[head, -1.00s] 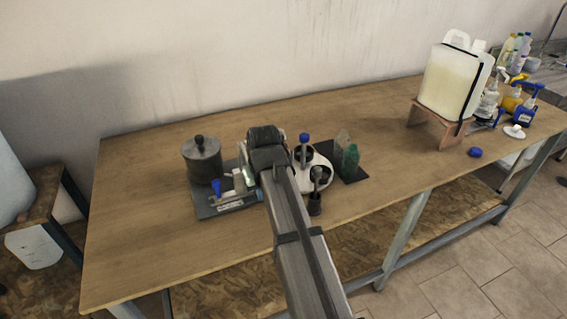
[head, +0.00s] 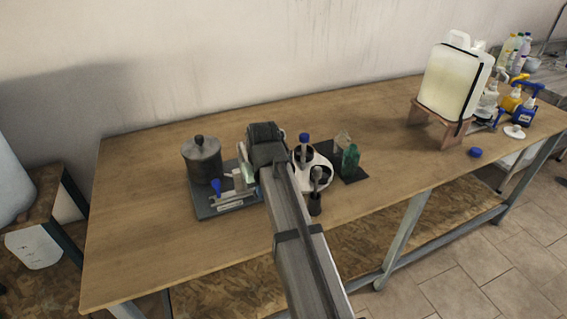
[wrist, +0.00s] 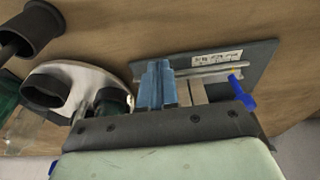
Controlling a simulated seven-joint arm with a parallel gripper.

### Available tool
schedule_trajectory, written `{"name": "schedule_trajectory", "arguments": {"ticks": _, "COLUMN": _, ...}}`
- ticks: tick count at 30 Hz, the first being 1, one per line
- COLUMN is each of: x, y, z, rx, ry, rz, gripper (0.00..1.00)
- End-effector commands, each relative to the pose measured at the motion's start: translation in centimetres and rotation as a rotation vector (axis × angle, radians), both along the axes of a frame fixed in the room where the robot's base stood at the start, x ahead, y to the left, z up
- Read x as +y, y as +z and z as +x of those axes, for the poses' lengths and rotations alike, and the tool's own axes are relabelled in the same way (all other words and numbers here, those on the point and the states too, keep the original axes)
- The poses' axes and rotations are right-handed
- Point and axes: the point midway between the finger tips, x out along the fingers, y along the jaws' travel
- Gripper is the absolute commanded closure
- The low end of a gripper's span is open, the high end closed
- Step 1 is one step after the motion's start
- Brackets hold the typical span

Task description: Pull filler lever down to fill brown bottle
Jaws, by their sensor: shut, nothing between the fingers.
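The filler stand is a dark base plate (head: 235,207) with a grey lidded pot (head: 203,160) at its left. A blue-tipped lever (head: 216,187) stands near the plate's front, and its blue tip also shows in the wrist view (wrist: 241,94). My gripper (wrist: 157,68) is shut and empty, its blue-grey fingers over the plate, left of the blue tip and apart from it. I cannot make out a brown bottle in either view; the space under my wrist is hidden.
Right of my wrist are a white holder (head: 316,174) with dark cups, a dark cup (head: 314,205) in front, a green bottle (head: 350,158) and a clear glass piece. A big jug (head: 452,80) on a wooden stand is far right. The table's left is clear.

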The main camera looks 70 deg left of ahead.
Motion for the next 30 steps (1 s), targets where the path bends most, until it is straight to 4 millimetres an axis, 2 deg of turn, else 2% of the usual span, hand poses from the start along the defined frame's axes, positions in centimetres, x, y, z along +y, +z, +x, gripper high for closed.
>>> {"name": "schedule_trajectory", "arguments": {"ticks": 30, "x": 0.7, "y": 5.8, "z": 0.0, "rx": 0.0, "ry": 0.0, "rz": 0.0, "gripper": 1.0}}
